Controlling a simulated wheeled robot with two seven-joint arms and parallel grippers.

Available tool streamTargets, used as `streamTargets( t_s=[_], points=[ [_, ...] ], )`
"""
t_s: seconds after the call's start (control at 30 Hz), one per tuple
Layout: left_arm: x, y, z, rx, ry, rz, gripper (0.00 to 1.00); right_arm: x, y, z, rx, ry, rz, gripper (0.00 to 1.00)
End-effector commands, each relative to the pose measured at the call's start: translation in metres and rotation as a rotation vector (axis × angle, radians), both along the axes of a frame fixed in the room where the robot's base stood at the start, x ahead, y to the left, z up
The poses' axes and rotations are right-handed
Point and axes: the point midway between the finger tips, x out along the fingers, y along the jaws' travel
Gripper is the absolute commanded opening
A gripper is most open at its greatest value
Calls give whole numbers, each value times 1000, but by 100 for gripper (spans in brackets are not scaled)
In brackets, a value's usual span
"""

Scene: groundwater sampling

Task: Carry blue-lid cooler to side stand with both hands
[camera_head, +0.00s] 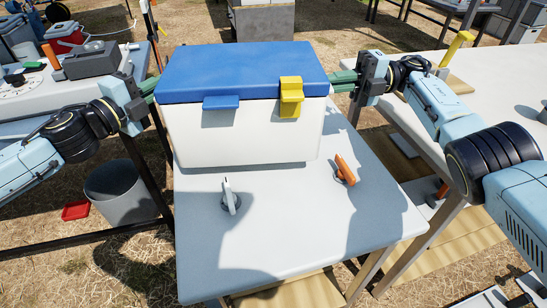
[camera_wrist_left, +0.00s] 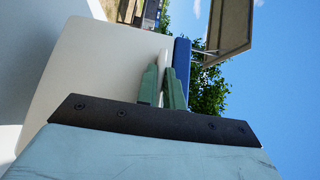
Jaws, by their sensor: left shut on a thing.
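The cooler has a white body (camera_head: 245,132) and a blue lid (camera_head: 240,70) with a blue tab and a yellow latch (camera_head: 291,97) on its front. It is upright over the far part of a grey-white table (camera_head: 290,235); I cannot tell whether its base touches the top. My left gripper (camera_head: 148,88) is at the cooler's left side. In the left wrist view its green fingers (camera_wrist_left: 164,88) are shut on a thin pale part of the cooler, beside the white wall (camera_wrist_left: 95,65). My right gripper (camera_head: 343,81) is at the right side; its fingertips' grip is unclear.
A grey bin (camera_head: 122,192) and red tray (camera_head: 76,210) are on the ground at left. Other tables flank both sides. The table's near part is clear.

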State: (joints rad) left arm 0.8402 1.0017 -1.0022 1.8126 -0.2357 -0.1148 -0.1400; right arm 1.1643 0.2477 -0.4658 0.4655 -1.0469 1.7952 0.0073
Motion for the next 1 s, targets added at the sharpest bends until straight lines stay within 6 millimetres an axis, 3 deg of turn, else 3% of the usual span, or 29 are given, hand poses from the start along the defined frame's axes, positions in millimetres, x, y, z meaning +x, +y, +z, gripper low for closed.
streamTargets(
  t_s=[0.47, 1.0],
  points=[
    [0, 0, 3, -2, -7, 0, 0, 0, 0, 2, 4, -5, 1, 0],
    [0, 0, -17, -2, -6, 0, 0, 0, 0, -18, 4, -4, 1, 0]
  ],
)
